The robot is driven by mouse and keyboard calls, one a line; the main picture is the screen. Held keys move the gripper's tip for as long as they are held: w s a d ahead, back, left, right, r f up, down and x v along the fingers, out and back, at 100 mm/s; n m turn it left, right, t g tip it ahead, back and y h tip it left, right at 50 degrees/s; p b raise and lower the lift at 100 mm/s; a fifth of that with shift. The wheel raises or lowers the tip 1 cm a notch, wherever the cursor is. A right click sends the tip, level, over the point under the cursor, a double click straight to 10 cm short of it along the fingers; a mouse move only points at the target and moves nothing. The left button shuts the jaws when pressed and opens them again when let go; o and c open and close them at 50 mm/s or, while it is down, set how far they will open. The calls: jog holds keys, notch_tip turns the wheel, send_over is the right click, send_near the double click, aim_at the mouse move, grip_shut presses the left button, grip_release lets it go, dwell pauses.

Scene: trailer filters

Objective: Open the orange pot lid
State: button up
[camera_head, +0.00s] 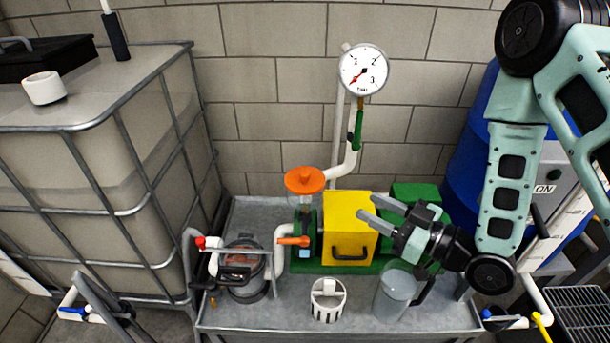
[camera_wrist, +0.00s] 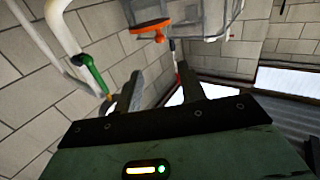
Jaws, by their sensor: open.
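The orange pot lid (camera_head: 304,180), a round disc with a small knob on top, sits on a clear pot above the green pump in the head view. It also shows near the top of the wrist view (camera_wrist: 150,25), next to the clear plastic body. My gripper (camera_head: 366,209) is open and empty in front of the yellow box, to the right of the lid and lower in the picture. In the wrist view its two fingers (camera_wrist: 160,78) stand apart with nothing between them, and the lid lies beyond them.
A yellow box (camera_head: 349,228) stands right of the pot. An orange valve handle (camera_head: 293,241) is below the lid. A white basket (camera_head: 327,300) and a clear jug (camera_head: 395,294) stand on the grey bench (camera_head: 290,318). A white pipe with a green handle (camera_head: 358,130) rises behind.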

aim_at(309, 176)
jog(key=b+x, duration=0.4)
jog(key=x, duration=1.3)
jog(key=shift+w+a+r+b, duration=0.1)
jog(key=shift+w+a+b, duration=0.1)
jog(key=shift+b, duration=0.1)
grip_shut()
